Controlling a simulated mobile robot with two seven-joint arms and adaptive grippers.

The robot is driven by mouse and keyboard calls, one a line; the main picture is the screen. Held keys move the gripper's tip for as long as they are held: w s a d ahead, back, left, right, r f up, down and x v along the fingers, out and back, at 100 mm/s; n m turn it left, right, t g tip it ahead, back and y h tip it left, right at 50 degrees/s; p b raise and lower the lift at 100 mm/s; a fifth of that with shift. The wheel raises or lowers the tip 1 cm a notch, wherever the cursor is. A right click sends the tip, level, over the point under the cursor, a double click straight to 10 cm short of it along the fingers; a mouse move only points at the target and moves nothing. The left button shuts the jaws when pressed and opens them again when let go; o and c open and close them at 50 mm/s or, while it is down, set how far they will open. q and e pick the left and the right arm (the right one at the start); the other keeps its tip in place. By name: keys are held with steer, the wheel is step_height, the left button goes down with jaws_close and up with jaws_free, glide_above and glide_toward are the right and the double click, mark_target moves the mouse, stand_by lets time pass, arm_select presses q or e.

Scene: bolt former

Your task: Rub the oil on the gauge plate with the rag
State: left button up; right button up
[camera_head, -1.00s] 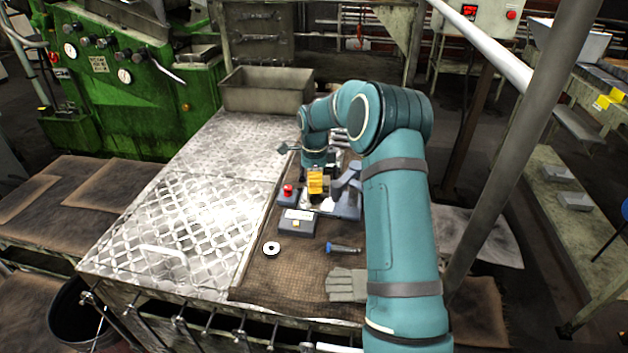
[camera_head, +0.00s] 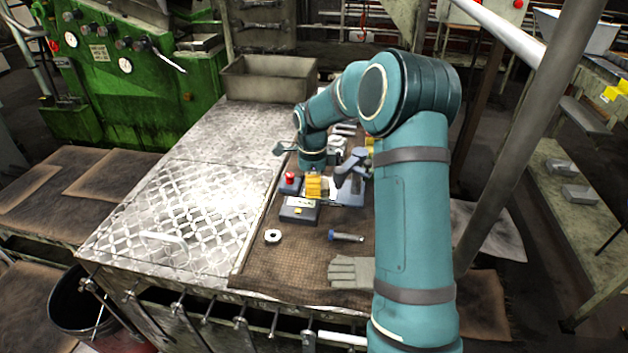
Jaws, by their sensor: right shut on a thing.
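My right arm reaches in from the right, and its wrist points down over the bench. My right gripper (camera_head: 313,174) is shut on a yellow folded thing, which looks like the rag (camera_head: 313,188). The rag hangs just behind a small dark grey block with a pale top (camera_head: 298,212) and beside a blue-grey fixture (camera_head: 350,197). I cannot tell for sure which pale surface here is the gauge plate, and no oil can be made out. Whether the rag touches a surface is unclear. My left gripper is not in view.
A red button (camera_head: 290,178) sits left of the rag. A ring (camera_head: 273,236), a blue-handled tool (camera_head: 345,237) and a grey glove (camera_head: 350,271) lie on the brown mat (camera_head: 290,262). A metal bin (camera_head: 268,80) stands behind.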

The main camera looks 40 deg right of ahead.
steer(key=shift+s+a, duration=0.3)
steer(key=shift+a, duration=0.05)
steer(key=shift+s+a+f, duration=0.3)
steer(key=shift+s+a, duration=0.05)
steer(key=shift+a, duration=0.05)
steer(key=shift+c, duration=0.7)
steer(key=shift+o, duration=0.6)
steer(key=shift+w+a+r, duration=0.15)
steer(key=shift+w+a, duration=0.1)
steer(key=shift+a, duration=0.15)
steer(key=shift+w+d+p, duration=0.4)
steer(key=shift+w, duration=0.15)
steer(key=shift+c, duration=0.7)
steer(key=shift+w+d+r+p, duration=0.2)
steer(key=shift+w+d+p, duration=0.1)
steer(key=shift+w+d, duration=0.35)
steer(key=shift+d, duration=0.05)
steer(key=shift+w+d, duration=0.2)
steer(key=shift+d, duration=0.4)
steer(key=shift+w+d+p, duration=0.55)
steer(key=shift+w+d, duration=0.05)
steer(key=shift+d, duration=0.2)
steer(key=shift+w+d+p, duration=0.55)
steer(key=shift+w+d, duration=0.05)
steer(key=shift+d, duration=0.15)
